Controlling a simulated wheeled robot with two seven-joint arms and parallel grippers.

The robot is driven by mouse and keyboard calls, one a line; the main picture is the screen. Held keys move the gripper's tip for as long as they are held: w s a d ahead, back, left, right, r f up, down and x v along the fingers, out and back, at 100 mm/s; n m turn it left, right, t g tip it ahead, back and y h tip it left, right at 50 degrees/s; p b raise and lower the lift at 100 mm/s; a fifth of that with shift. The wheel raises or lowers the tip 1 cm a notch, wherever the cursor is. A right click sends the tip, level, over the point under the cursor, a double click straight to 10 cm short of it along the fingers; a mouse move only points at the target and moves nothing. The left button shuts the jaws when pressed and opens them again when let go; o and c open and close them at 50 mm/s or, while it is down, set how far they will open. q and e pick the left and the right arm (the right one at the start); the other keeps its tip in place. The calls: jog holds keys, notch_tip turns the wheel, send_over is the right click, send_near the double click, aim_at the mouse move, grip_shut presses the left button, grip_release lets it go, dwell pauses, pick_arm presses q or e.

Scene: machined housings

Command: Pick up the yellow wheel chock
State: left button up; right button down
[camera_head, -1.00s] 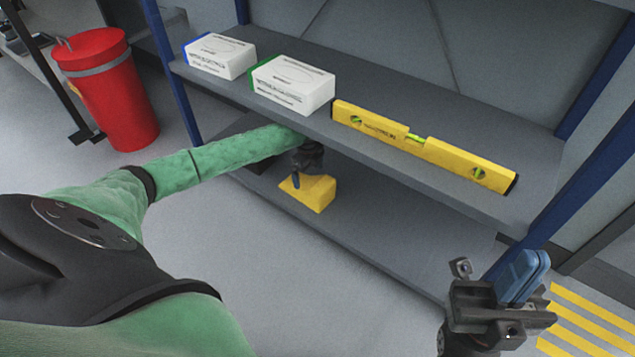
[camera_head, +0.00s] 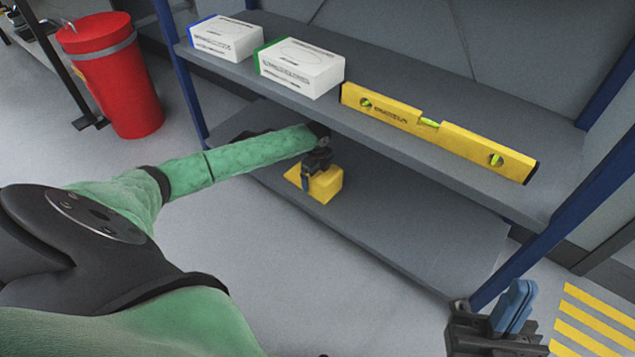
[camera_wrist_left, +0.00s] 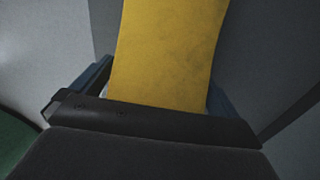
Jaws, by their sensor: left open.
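The yellow wheel chock (camera_head: 325,185) sits on the lower shelf, near its front edge. My left gripper (camera_head: 306,181) is at the chock's near left side and covers part of it. In the left wrist view, the chock (camera_wrist_left: 168,55) fills the middle, between the two blue-tipped fingers of my left gripper (camera_wrist_left: 160,92). The fingers are open on either side of it; whether they touch it I cannot tell. My right gripper (camera_head: 497,322) is at the lower right, away from the chock, with a blue finger showing; its jaw gap is unclear.
The upper shelf (camera_head: 400,140) lies just above my left forearm. It carries two white boxes (camera_head: 300,70) (camera_head: 228,38) and a yellow spirit level (camera_head: 440,130). Blue posts (camera_head: 180,75) stand at the shelf ends. A red bin (camera_head: 115,80) stands at the left. The lower shelf right of the chock is clear.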

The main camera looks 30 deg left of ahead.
pick_arm(q)
jog(key=shift+c, duration=0.2)
jog(key=c, duration=1.1)
jog(key=shift+o, duration=0.2)
